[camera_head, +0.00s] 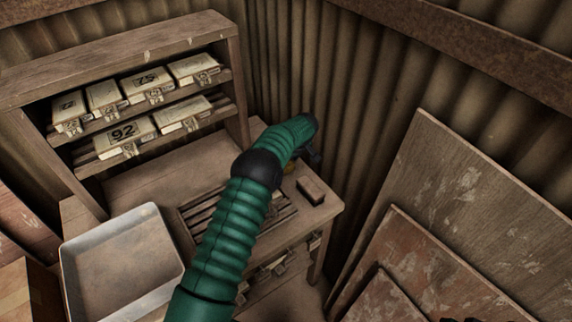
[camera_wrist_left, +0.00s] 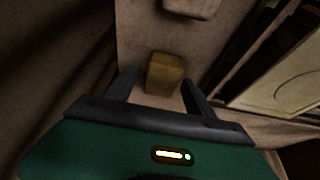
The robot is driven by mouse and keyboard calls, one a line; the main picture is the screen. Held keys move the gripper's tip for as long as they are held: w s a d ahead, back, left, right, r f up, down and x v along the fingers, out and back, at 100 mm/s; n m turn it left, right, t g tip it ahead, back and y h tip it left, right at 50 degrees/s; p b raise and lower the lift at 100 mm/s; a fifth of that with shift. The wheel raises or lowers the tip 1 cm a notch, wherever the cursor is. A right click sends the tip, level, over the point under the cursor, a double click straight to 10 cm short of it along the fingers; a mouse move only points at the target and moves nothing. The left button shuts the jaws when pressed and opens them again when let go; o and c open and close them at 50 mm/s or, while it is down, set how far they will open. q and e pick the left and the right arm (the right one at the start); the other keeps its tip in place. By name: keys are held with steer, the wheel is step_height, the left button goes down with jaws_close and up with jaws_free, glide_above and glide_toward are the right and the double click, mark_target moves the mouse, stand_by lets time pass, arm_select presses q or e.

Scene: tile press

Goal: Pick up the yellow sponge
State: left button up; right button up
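The yellow sponge (camera_wrist_left: 164,75) is a small dull yellow block on the bench, seen in the left wrist view between my left gripper's fingers. My left gripper (camera_wrist_left: 158,77) is open, with a finger on each side of the sponge and a visible gap on the right. I cannot tell how far above the bench the fingers are. In the head view, my green left arm reaches to the bench's back corner, and its gripper (camera_head: 314,158) is mostly hidden behind the wrist. Only a sliver of the sponge (camera_head: 290,167) shows there. My right gripper is not clearly in view.
A brown block (camera_head: 311,190) lies near the sponge at the bench's right end. A slatted rack (camera_head: 195,212) lies under my arm, and a pale tray (camera_head: 125,255) is at left. A shelf with numbered boxes (camera_head: 122,133) stands behind. Boards lean against the corrugated wall at right.

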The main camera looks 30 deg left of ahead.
arm_select(q)
steer(key=shift+a+f, duration=0.1)
steer(key=shift+a, duration=0.3)
steer(key=c, duration=0.7)
steer(key=shift+d, duration=0.15)
steer(key=c, duration=0.5)
steer(key=shift+o, duration=0.2)
steer(key=shift+d+r, duration=0.1)
steer(key=shift+r, duration=0.1)
step_height(320, 180, up, 10)
steer(key=shift+f, duration=0.15)
